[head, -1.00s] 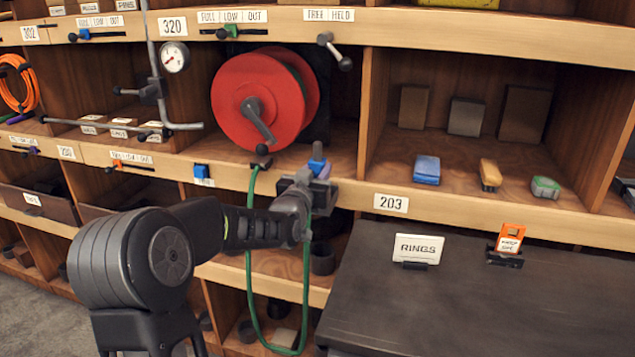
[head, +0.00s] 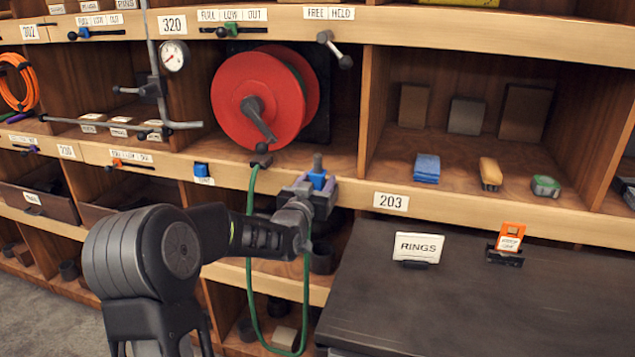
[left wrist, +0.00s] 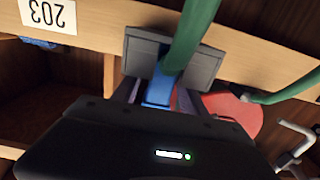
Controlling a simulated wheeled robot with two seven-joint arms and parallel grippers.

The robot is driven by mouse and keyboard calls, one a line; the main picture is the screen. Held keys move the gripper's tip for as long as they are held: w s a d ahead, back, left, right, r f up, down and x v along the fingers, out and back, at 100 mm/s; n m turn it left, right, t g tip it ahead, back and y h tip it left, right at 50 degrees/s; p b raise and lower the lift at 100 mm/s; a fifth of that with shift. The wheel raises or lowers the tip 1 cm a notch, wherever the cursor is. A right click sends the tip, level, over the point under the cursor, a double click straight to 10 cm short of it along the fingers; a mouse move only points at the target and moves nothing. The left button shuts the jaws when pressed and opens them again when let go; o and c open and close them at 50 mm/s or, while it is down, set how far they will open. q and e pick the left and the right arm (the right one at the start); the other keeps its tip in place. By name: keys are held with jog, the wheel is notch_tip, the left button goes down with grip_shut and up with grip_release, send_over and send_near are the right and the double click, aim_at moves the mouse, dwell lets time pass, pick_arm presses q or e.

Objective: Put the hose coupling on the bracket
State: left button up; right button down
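The hose coupling (head: 317,180) is blue with a grey stub on top. It stands upright between the fingers of my left gripper (head: 312,188), in front of the shelf edge below the red reel. In the left wrist view the coupling (left wrist: 158,90) sits between the grey finger pads of the gripper (left wrist: 170,60), with the green hose (left wrist: 190,35) running from it. The hose (head: 306,265) hangs in a loop and rises to the reel. A small blue piece (head: 201,170) on the shelf edge, left of the gripper, may be the bracket. My right gripper is not in view.
The red reel (head: 240,100) stands in the shelf behind the gripper. A pipe with a gauge (head: 175,57) and a lever (head: 150,88) stands at left. A dark lid (head: 470,300) with a RINGS sign (head: 416,247) lies at lower right.

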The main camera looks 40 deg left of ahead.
pick_arm(q)
jog(key=shift+r, duration=0.1)
jog(key=shift+r+p, duration=0.15)
jog(key=shift+p, duration=0.25)
jog(key=b+v, duration=0.2)
jog(key=v, duration=1)
jog(key=shift+b, duration=0.35)
